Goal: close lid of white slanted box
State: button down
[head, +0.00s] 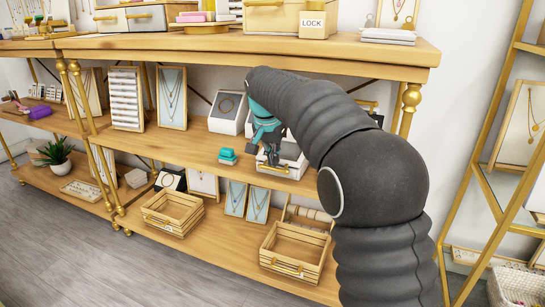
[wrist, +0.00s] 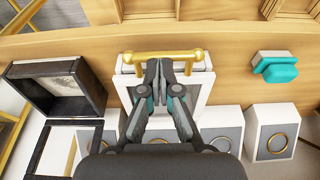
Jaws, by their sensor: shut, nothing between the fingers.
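The white box (head: 293,160) stands on the middle shelf, with a gold bar handle (head: 272,168) at its front. In the wrist view the white box (wrist: 124,82) lies under my gripper, and its gold handle (wrist: 190,55) crosses just beyond the fingertips. My gripper (head: 271,160) is shut and empty, pointing down over the front part of the box. In the wrist view the fingertips (wrist: 165,67) are together close to the handle; I cannot tell whether they touch it. My fingers and arm hide much of the box, so the lid's angle is unclear.
A teal box (head: 228,156) sits left of the white box, with free shelf between. White slanted displays with rings (wrist: 275,135) stand behind it. A dark open box (wrist: 60,90) is beside it. The upper tabletop (head: 240,42) overhangs the shelf. Wooden crates (head: 172,212) are below.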

jog(key=shift+s+f+t+b, duration=0.15)
jog(key=shift+f+t+b, duration=0.25)
jog(key=shift+f+b, duration=0.65)
